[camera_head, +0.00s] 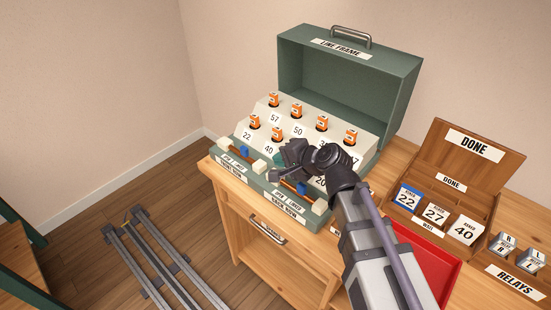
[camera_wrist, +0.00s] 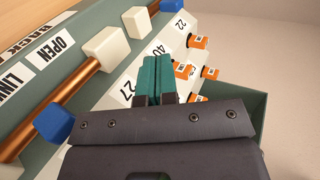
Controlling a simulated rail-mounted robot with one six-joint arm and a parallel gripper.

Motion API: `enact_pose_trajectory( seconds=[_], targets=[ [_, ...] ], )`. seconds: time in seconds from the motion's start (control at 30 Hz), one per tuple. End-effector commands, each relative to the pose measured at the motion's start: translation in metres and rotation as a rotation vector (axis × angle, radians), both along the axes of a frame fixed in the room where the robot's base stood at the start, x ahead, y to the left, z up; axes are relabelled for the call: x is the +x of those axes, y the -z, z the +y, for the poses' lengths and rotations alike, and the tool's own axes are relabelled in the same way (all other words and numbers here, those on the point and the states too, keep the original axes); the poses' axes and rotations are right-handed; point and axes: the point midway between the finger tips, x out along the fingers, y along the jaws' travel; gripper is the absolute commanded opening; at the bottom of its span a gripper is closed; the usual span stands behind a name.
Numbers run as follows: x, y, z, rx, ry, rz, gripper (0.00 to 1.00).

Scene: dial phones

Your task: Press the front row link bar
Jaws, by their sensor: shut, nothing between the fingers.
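The front row link bar lies at the left of the green line frame's front ledge, above the front row label (camera_head: 231,171), between white blocks (camera_head: 259,167) with a blue piece (camera_head: 244,151). In the wrist view its white block (camera_wrist: 136,22) and blue piece (camera_wrist: 172,5) show at the top. The copper back row bar (camera_head: 295,187) is nearer in the wrist view (camera_wrist: 90,75). My gripper (camera_head: 280,158) is over the frame's middle, right of the front row bar. In the wrist view its teal fingers (camera_wrist: 158,70) are closed together and empty, over the numbered panel.
Orange jacks (camera_head: 274,100) stand in rows on the sloped white panel behind the bars. A wooden DONE box (camera_head: 480,160) with numbered cards and a relays tray (camera_head: 516,284) stand right. A red tray (camera_head: 440,262) lies beside my arm.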

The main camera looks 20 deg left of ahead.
Motion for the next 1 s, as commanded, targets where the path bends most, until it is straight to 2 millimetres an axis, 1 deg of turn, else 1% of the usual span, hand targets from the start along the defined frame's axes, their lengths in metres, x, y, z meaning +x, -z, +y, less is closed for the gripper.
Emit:
enact_pose_trajectory(
  seconds=[0.03,0.33,0.4,0.5,0.67,1.0],
  targets=[
    [0.004,0.011,0.01,0.0,-0.002,0.0,0.0],
    [0.021,0.045,0.065,0.0,-0.002,0.0,0.0],
    [0.025,0.039,0.077,0.0,-0.002,-0.001,0.0],
    [0.029,0.038,0.091,0.0,-0.001,0.0,0.0],
    [0.032,0.038,0.1,0.0,0.0,-0.001,0.0],
    [0.033,0.038,0.101,0.0,0.002,-0.001,0.0]
  ],
)
